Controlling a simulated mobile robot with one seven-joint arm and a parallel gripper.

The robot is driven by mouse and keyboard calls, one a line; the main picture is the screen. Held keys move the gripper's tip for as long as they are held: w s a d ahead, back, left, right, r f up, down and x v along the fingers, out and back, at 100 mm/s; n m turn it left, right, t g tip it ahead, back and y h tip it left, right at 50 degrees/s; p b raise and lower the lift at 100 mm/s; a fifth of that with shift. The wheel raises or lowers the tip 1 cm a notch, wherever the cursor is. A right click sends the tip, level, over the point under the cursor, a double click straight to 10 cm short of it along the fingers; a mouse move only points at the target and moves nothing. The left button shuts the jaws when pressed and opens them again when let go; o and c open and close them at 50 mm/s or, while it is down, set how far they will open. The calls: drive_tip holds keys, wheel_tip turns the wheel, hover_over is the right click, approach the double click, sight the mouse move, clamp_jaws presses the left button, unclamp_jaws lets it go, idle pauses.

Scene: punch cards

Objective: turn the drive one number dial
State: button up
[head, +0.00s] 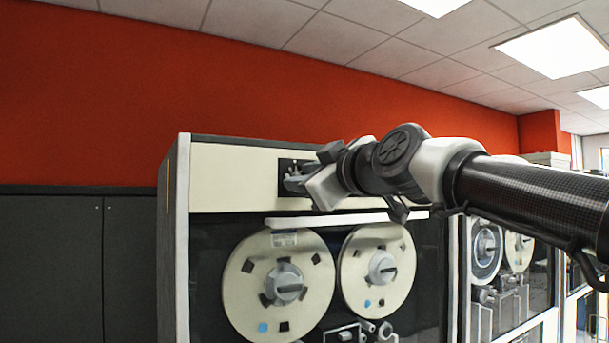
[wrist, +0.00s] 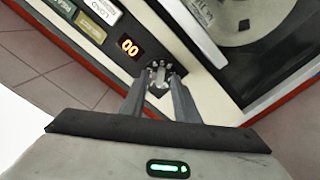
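I cannot make out firm contact between fingers and dial. In the head view my gripper (head: 297,183) is at the black panel (head: 285,165) on the cream upper band of the tape drive cabinet (head: 230,175). There the gripper hides most of the dial.
Below the band are two large cream tape reels, left (head: 245,290) and right (head: 352,265), behind the cabinet front. Labelled buttons (wrist: 92,25) lie beside the display. Another tape drive (head: 487,250) stands to the right, and dark cabinets (head: 60,270) stand to the left.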

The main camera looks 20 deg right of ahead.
clamp_jaws()
drive_tip(key=shift+m+b, duration=0.3)
drive_tip(key=shift+d+m+b, duration=0.1)
drive_tip(key=shift+m+b, duration=1.85)
drive_tip(key=shift+m, duration=1.25)
drive_tip(key=shift+r, duration=0.1)
unclamp_jaws()
